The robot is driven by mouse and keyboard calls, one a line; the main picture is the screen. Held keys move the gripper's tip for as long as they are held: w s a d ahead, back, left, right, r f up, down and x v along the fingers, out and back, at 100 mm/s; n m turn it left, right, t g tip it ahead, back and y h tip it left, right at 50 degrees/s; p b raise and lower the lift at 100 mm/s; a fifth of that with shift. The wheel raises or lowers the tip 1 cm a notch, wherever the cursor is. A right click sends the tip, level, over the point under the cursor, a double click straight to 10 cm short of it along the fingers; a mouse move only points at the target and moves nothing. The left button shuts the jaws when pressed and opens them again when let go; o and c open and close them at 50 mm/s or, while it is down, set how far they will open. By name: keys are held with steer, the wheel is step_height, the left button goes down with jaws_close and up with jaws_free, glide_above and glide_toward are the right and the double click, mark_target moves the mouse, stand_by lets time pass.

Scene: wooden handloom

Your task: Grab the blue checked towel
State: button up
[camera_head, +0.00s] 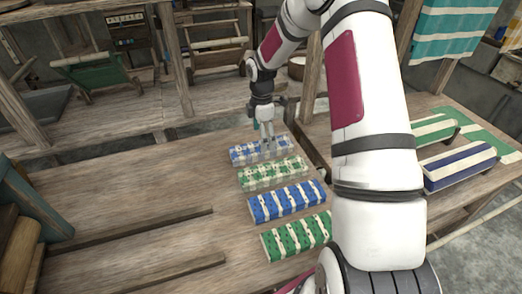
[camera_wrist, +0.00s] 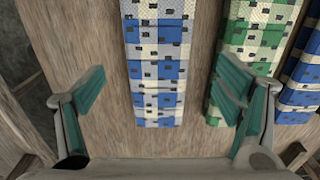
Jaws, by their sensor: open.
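The blue checked towel (camera_head: 240,155) is a folded blue and white block, the farthest in a row on the wooden table. My gripper (camera_head: 266,139) is over it, its fingers pointing down. The right finger overlaps the edge of the green checked towel (camera_wrist: 250,45). I cannot tell how far the fingertips are above the table.
The green checked towel stands close beside the blue one. Nearer are a blue striped towel (camera_head: 287,202) and a green striped towel (camera_head: 297,237). Wooden loom posts (camera_head: 174,60) stand behind. The table's left part (camera_head: 120,200) is mostly clear, with two slats.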

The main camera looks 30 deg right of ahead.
steer(key=shift+w+f, duration=0.15)
steer(key=shift+f, duration=2.6)
steer(key=c, duration=1.3)
